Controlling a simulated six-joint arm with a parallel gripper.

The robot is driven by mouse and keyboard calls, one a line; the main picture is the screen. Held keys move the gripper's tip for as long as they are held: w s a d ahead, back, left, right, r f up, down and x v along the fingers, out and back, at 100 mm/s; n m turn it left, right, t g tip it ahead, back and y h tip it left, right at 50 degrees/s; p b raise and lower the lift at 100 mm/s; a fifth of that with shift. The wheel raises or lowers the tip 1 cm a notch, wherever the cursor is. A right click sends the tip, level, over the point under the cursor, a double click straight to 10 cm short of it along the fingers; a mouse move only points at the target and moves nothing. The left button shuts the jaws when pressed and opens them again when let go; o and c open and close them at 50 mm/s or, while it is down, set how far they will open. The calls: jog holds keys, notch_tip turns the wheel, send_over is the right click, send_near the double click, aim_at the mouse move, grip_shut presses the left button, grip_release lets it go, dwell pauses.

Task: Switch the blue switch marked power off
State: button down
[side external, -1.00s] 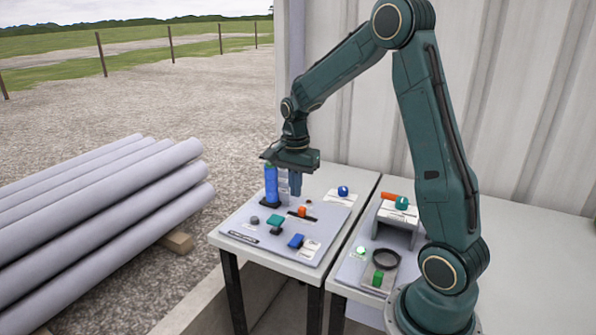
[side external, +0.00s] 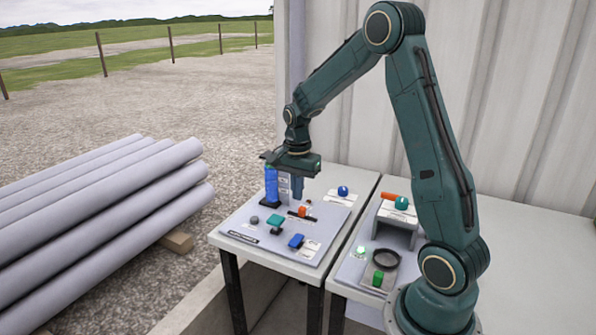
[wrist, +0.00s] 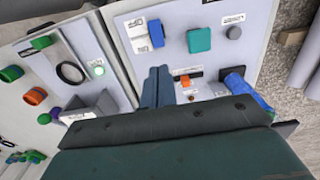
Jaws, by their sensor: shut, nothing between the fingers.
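A blue block switch (side external: 296,241) sits at the front of the grey panel (side external: 262,212); the wrist view shows it too (wrist: 156,34), with a small white label beside it whose text I cannot read. A taller blue lever (side external: 271,178) stands on a dark base at the panel's far left; its word marking is not readable. It also shows in the wrist view (wrist: 246,90). My gripper (side external: 297,198) is shut and empty, pointing down over the panel, just right of the lever and behind the orange slider. Its fingers also show in the wrist view (wrist: 157,84).
A teal block (side external: 275,220), an orange slider (side external: 302,211) and a grey knob (side external: 254,220) are on the same panel. A blue knob (side external: 343,190) is behind at right. The neighbouring table holds a stand, a black ring (side external: 386,259) and a green block (side external: 378,279).

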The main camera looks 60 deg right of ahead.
aim_at(297, 237)
notch_tip(297, 237, down, 12)
jog(key=shift+f, duration=0.15)
dwell(0.5)
dwell(0.3)
jog(key=shift+f+y, duration=0.2)
jog(key=shift+y, duration=0.1)
jog(key=shift+a, duration=0.1)
jog(key=shift+a+r, duration=0.25)
jog(key=shift+a, duration=0.35)
jog(key=shift+r, duration=0.1)
dwell(0.3)
notch_tip(297, 237, up, 14)
jog(key=shift+d, duration=0.35)
dwell(0.4)
